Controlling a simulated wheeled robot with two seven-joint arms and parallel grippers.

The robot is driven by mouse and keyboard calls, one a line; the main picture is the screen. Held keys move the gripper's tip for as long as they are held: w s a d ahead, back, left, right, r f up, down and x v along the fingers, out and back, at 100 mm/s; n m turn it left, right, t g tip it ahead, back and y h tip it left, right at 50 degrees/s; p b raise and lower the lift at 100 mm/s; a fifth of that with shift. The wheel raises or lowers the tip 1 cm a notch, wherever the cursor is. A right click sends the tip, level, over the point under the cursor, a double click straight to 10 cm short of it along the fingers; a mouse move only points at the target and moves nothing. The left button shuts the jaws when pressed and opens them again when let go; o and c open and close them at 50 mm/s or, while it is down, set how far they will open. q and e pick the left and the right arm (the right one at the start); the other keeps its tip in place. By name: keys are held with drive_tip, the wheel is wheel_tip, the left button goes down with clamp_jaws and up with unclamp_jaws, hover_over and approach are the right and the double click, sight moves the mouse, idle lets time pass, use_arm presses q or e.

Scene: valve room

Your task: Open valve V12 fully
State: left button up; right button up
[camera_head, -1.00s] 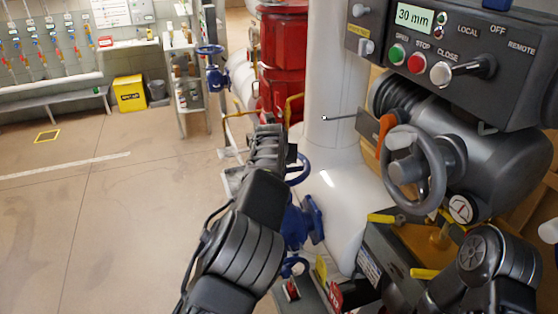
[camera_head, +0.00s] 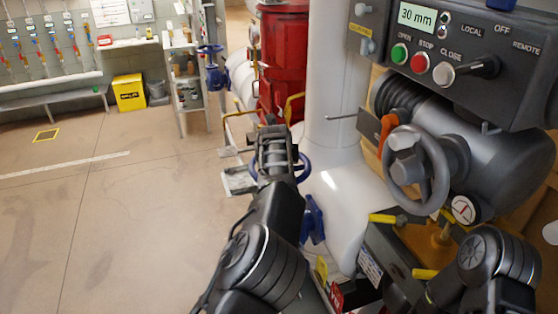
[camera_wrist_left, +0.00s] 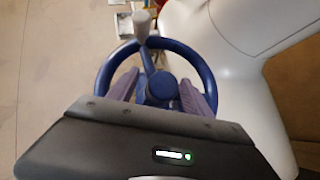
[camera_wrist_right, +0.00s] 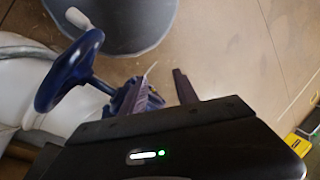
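No label reading V12 is legible. A blue handwheel (camera_head: 303,168) on a blue valve body (camera_head: 314,218) stands beside the white pipe, partly hidden behind my left gripper (camera_head: 275,140). In the left wrist view a blue handwheel (camera_wrist_left: 205,72) with a white-knobbed handle (camera_wrist_left: 142,22) fills the middle. The fingers of my left gripper (camera_wrist_left: 158,92) are apart, over the wheel's inside on either side of its hub; contact cannot be told. In the right wrist view my right gripper (camera_wrist_right: 163,92) is open and empty, right of another blue handwheel view (camera_wrist_right: 66,72). The head view does not show its fingers.
A grey handwheel (camera_head: 418,170) and a control box (camera_head: 460,60) reading 30 mm stand at right. A thin rod (camera_head: 343,117) sticks out before the white pipe (camera_head: 335,75). Another blue valve (camera_head: 215,72) is farther back.

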use_arm(q)
drive_tip(key=shift+d+r, duration=0.15)
drive_tip(key=shift+r, duration=0.05)
drive_tip(key=shift+s+r+b, duration=0.3)
drive_tip(key=shift+r, duration=0.05)
drive_tip(key=b+v, duration=0.2)
drive_tip(key=v, duration=0.4)
drive_tip(key=shift+s+r, duration=0.25)
drive_tip(key=shift+s, duration=0.1)
